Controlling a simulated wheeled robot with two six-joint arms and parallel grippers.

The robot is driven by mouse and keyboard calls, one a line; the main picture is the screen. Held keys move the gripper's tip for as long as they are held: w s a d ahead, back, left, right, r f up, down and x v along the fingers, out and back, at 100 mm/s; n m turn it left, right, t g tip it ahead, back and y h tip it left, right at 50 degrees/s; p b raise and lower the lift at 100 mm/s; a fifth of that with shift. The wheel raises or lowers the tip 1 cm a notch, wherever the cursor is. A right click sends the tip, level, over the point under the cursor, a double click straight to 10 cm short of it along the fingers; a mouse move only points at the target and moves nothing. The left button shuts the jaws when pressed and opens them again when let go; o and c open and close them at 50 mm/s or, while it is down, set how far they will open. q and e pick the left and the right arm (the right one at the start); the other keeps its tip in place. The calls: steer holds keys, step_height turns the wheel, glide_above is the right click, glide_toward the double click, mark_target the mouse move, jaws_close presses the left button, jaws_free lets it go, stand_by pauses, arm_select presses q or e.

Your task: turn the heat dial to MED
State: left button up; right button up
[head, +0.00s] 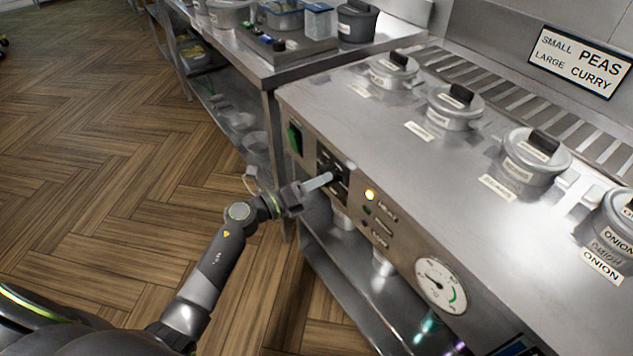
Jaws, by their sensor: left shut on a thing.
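The heat dial (338,178) is a dark knob on a black plate on the front panel of the steel range. My left gripper (322,181) reaches it from the left, with its pale fingers shut on the dial. The gripper covers part of the dial and its plate, so the dial's pointer and the MED mark cannot be read. My right gripper is not in view.
A green switch (294,138) sits left of the dial. A lit yellow lamp (370,195) and a round gauge (441,285) are to its right. Lidded pots (455,106) stand in the range top. A steel counter (262,72) stands behind. Wooden floor at left is clear.

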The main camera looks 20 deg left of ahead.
arm_select(q)
steer(key=shift+f, duration=0.15)
steer(key=o, duration=1)
steer(key=shift+c, duration=0.2)
steer(key=b+v, duration=0.2)
steer(key=v, duration=1.5)
steer(key=shift+s+b, duration=0.2)
steer(key=shift+b, duration=0.2)
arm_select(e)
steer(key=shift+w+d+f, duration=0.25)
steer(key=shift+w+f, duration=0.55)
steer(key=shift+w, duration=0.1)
arm_select(q)
steer(key=shift+a, duration=0.15)
